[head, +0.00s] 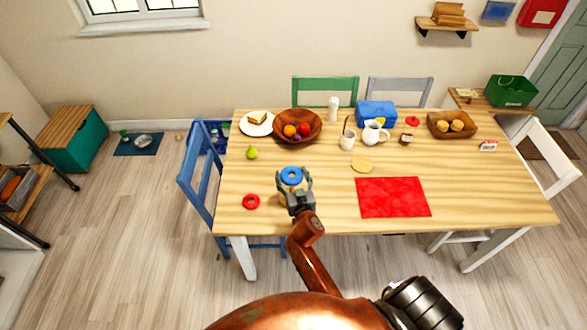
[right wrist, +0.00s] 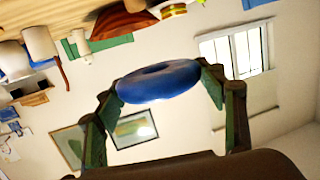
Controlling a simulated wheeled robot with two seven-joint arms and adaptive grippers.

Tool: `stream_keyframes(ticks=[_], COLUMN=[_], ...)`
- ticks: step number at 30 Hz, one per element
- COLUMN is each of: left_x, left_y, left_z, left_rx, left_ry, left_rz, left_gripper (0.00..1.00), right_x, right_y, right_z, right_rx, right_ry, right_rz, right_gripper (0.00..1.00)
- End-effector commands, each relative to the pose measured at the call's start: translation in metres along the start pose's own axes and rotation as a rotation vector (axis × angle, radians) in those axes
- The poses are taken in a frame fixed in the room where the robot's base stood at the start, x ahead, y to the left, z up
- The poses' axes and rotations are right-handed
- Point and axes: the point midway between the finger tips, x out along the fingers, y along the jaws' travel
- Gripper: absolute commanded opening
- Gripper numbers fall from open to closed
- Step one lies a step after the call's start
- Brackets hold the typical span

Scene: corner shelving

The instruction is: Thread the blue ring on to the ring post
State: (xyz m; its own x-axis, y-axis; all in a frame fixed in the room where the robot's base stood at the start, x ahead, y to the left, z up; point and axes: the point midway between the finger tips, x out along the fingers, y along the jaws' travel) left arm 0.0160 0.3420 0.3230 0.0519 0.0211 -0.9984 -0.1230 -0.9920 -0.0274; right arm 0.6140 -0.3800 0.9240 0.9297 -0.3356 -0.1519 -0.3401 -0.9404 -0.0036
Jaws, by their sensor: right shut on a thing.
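My right gripper (head: 294,185) is shut on the blue ring (head: 291,176) above the left part of the table. In the right wrist view the blue ring (right wrist: 158,82) sits between the two fingertips (right wrist: 160,86) and its hole shows as a narrow dark slot. I cannot make out the ring post for certain; a small pale wooden shape shows beside my right gripper in the head view, and the gripper and ring hide most of it. I cannot tell whether the ring touches anything below. My left gripper is not in view.
The front right table is clear.

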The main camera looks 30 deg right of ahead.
Motion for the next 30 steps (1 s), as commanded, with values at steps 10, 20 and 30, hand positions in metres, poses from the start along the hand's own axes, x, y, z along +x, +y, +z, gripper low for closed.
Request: stream_keyframes(ticks=[10, 20, 30], left_x=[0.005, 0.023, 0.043], left_y=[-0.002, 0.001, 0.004], left_z=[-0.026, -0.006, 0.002], left_rx=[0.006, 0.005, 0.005], left_ry=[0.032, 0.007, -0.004], left_rz=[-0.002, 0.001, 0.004], left_gripper=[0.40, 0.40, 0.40], right_x=[0.009, 0.012, 0.015], right_y=[0.000, 0.000, 0.000], right_z=[0.009, 0.029, 0.052], right_rx=[-0.001, -0.002, -0.001], right_ry=[-0.001, -0.001, -0.001], right_rz=[0.007, 0.006, 0.006], right_gripper=[0.48, 0.48, 0.48])
